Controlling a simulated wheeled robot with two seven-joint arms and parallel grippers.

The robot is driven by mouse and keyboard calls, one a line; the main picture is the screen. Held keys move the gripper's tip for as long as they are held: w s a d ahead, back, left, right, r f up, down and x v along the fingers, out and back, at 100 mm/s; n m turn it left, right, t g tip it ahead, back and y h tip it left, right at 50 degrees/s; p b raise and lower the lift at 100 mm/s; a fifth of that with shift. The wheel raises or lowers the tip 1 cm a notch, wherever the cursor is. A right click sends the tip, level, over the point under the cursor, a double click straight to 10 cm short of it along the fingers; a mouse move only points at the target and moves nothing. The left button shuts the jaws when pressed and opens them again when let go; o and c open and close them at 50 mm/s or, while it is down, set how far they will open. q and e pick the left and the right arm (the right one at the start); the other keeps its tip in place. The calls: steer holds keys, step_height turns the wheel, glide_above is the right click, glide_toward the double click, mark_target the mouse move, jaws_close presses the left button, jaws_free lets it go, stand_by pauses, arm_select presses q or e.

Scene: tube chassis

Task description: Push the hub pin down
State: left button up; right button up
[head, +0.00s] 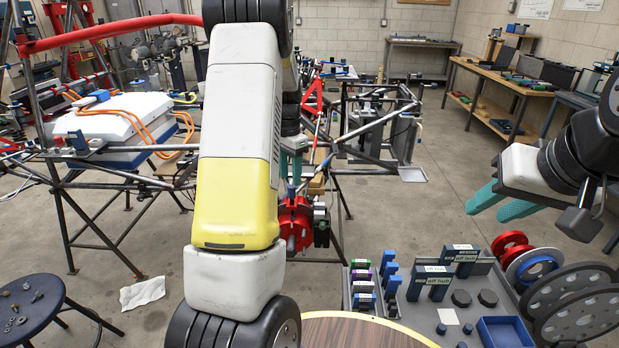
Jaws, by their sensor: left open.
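A red hub (296,217) with a dark part at its right sits at the near end of the tube chassis, just right of my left forearm. The hub pin cannot be made out for certain; a small blue piece shows just above the red hub. My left gripper (292,165) is open, with its teal fingers pointing down above the hub, partly hidden by my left arm. I cannot tell whether it touches anything. My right gripper (496,207) is open and empty at the right, over the floor and well away from the hub.
A grey parts tray (408,322) with labelled blocks, a blue bin (505,331) and discs stands at lower right. A chassis frame with a white battery box (115,116) is at left. A dark stool (32,309) stands lower left.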

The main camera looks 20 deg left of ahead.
mark_target(291, 187)
arm_select(q)
step_height(291, 187, down, 5)
steer(key=shift+f, duration=0.15)
jaws_close()
stand_by(1.5)
